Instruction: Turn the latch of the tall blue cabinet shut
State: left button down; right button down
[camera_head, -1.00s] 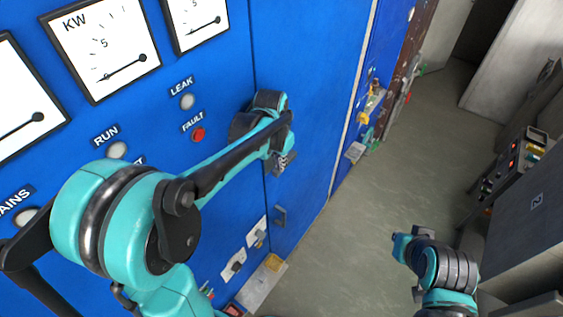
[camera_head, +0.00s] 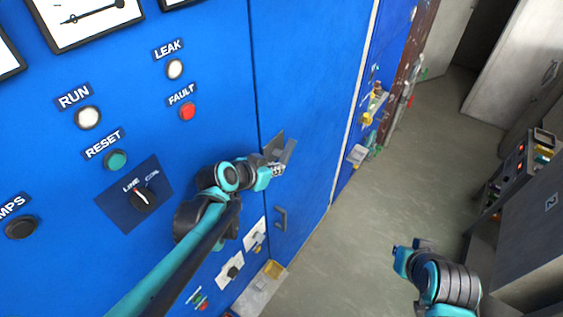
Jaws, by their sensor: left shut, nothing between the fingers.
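The tall blue cabinet (camera_head: 310,110) has a flat door right of a dark vertical seam. A grey latch (camera_head: 275,143) sits at this seam, with a slanted lever-like plate at its right; the latch is partly hidden by my left gripper. My left gripper (camera_head: 281,170) is shut and empty, just below the latch and close to it. I cannot tell whether it touches the latch.
A small dark handle (camera_head: 281,217) is lower on the door. Left is a panel with a red FAULT button (camera_head: 187,111), a green RESET button (camera_head: 116,159) and a rotary switch (camera_head: 145,199). A grey ledge (camera_head: 258,290) juts out below.

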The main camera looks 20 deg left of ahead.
pick_arm(q)
jog(key=f+t+b, duration=0.1)
jog(key=b, duration=0.1)
jog(key=f+b, duration=0.2)
jog(key=shift+w+d+f+t+h+b, duration=0.1)
jog(key=shift+w+d+t+h+b, duration=0.05)
jog(key=shift+w+t+h+b, duration=0.2)
jog(key=shift+w+f, duration=0.1)
jog(key=shift+w, duration=0.1)
dwell(0.6)
jog(key=shift+s+d, duration=0.1)
